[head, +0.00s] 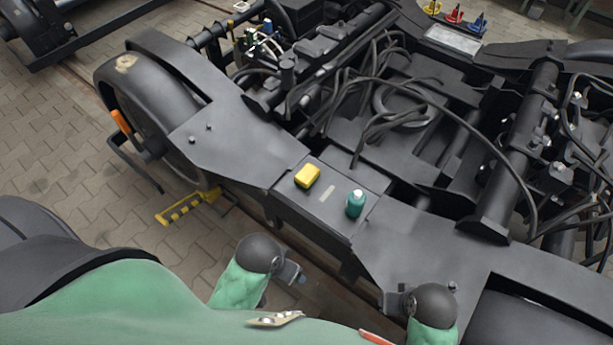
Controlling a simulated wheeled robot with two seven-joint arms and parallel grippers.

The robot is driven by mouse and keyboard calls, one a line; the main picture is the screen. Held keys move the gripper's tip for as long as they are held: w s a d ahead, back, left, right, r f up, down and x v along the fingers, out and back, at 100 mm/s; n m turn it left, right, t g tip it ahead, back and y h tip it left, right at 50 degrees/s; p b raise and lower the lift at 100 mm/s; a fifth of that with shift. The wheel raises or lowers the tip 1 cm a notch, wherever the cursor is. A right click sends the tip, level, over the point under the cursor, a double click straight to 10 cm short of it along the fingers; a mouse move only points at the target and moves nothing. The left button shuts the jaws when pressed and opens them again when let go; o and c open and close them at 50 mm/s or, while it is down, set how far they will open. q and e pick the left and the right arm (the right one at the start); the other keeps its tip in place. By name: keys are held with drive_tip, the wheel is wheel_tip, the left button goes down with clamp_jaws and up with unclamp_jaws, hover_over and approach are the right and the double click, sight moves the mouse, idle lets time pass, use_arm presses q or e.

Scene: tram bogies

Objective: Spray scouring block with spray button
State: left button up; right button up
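The yellow scouring block (307,176) lies on the flat dark plate of the bogie frame. A teal spray bottle (355,206) stands upright on the same plate, to the right of the block and nearer to me, apart from it. Its small top, where the spray button (356,193) seems to be, is hard to make out. My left gripper (293,273) is below and left of the plate, clear of both things. My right gripper (392,302) is below and right of the bottle, also clear of it. The finger gaps are too small to read.
The bogie frame (235,135) spreads across the view, with black cables (395,120) and pipes behind the plate. A wheel (150,110) is at the left. Blue, red and yellow items (455,14) stand at the far edge. A small pale label lies between block and bottle.

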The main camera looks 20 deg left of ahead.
use_arm(q)
clamp_jaws()
idle(0.3)
idle(1.4)
